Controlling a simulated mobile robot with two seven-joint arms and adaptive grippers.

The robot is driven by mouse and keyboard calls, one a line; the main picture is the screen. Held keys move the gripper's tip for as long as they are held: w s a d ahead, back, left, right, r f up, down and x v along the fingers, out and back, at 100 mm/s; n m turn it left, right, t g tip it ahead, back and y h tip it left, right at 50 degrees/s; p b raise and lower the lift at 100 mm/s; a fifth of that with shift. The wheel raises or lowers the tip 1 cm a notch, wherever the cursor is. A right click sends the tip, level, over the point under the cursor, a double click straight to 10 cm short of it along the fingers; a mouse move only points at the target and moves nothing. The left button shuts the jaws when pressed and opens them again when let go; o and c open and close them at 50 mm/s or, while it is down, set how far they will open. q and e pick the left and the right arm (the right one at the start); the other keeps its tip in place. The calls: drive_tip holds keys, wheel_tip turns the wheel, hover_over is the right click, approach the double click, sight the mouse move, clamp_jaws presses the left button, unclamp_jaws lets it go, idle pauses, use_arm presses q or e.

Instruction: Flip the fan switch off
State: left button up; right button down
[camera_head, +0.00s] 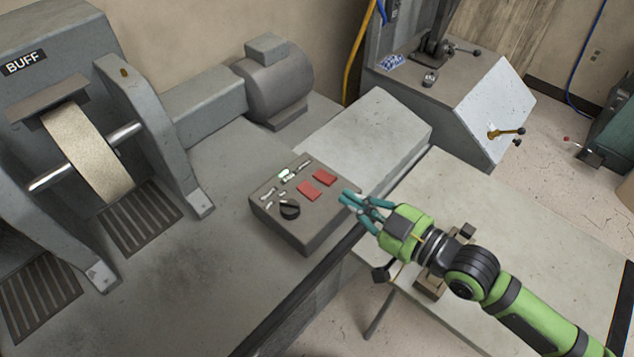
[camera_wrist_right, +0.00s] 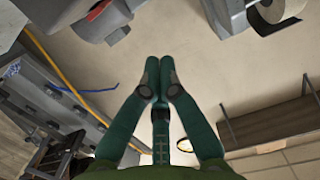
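A grey-brown control box (camera_head: 318,222) sits on the machine's grey top, near its front edge. Its top face carries a black knob (camera_head: 289,210), two red panels (camera_head: 308,191) and several small pale switches (camera_head: 268,193), one of them with a green glow (camera_head: 284,174). I cannot read which one is the fan switch. My right gripper (camera_head: 348,196) is at the right side of the box, its teal fingers close to the box's right edge; contact cannot be told. In the right wrist view its fingertips (camera_wrist_right: 159,78) are together with nothing between them. My left gripper is not in view.
The buffing wheel (camera_head: 88,155) with a BUFF label and a grey motor (camera_head: 273,82) stand left of and behind the box. A pale worktable (camera_head: 520,225) lies to the right. A slanted grey machine (camera_head: 465,105) stands at the back right.

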sight(310, 196)
drive_tip(key=p+x, duration=0.1)
drive_tip(key=x, duration=0.3)
drive_tip(key=shift+w+a+r, duration=0.1)
drive_tip(key=shift+w+a, duration=0.15)
drive_tip(key=shift+w, duration=0.05)
drive_tip(key=p+x, duration=0.1)
drive_tip(key=x, duration=0.4)
drive_tip(key=shift+w+a, duration=0.15)
wheel_tip(310, 196, down, 3)
drive_tip(key=shift+w+a, duration=0.1)
drive_tip(key=shift+a, duration=0.05)
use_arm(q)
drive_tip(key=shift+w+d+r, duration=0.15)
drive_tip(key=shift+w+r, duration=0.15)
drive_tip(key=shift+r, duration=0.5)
use_arm(e)
drive_tip(key=shift+f, duration=0.75)
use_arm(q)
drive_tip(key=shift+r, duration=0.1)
